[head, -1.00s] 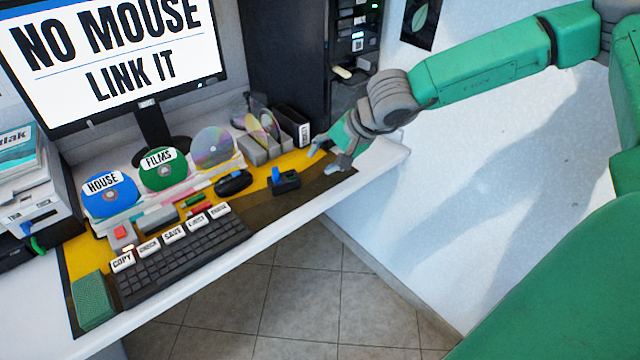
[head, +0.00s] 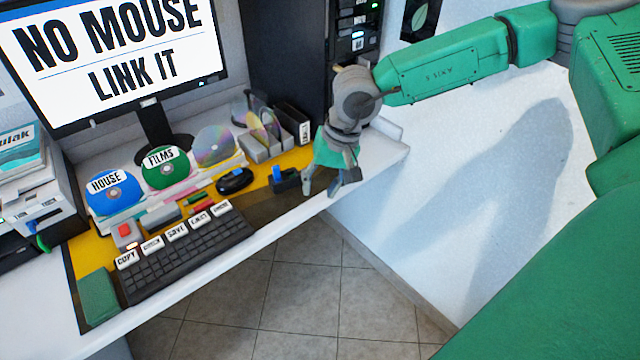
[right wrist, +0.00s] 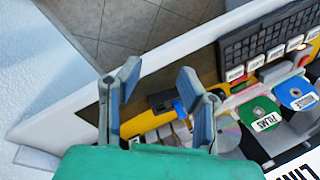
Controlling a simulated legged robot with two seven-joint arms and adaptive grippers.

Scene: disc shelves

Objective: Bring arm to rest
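My right arm comes in from the right in the head view. Its gripper (head: 328,190) hangs fingers down over the right front edge of the desk (head: 385,158), beside the small black block with a blue top (head: 285,180). In the right wrist view the two fingers of the right gripper (right wrist: 158,95) stand apart with nothing between them. The black-and-blue block also shows there (right wrist: 165,104), beyond the fingers. My left gripper is not in view.
Tiled floor (head: 300,295) lies open below the front edge.

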